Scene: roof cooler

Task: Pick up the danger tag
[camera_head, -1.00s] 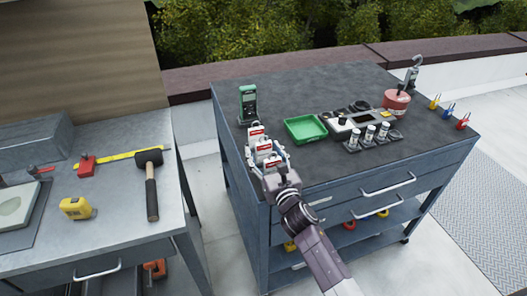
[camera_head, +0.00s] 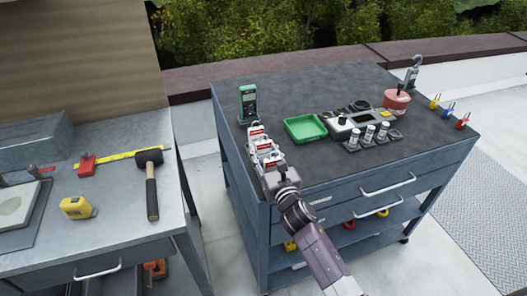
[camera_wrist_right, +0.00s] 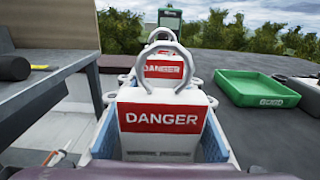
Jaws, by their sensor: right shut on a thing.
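Several white danger tags with red bands and metal loops stand in a row at the left edge of the dark cart top. My right gripper (camera_head: 267,160) is shut on the nearest danger tag (camera_wrist_right: 160,122); its fingers press on both sides of the tag in the right wrist view. The tag is upright and its lettering faces the wrist camera. Another danger tag (camera_wrist_right: 164,72) stands behind it, and the farthest one also shows in the head view (camera_head: 255,132). The gripper partly hides the nearest tags in the head view. My left gripper is not in view.
A green meter (camera_head: 248,103) stands behind the tags. A green tray (camera_head: 305,129) lies to their right, with a grey device (camera_head: 362,119) beyond it. A workbench (camera_head: 115,215) with a mallet (camera_head: 151,185) stands to the left, across a gap.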

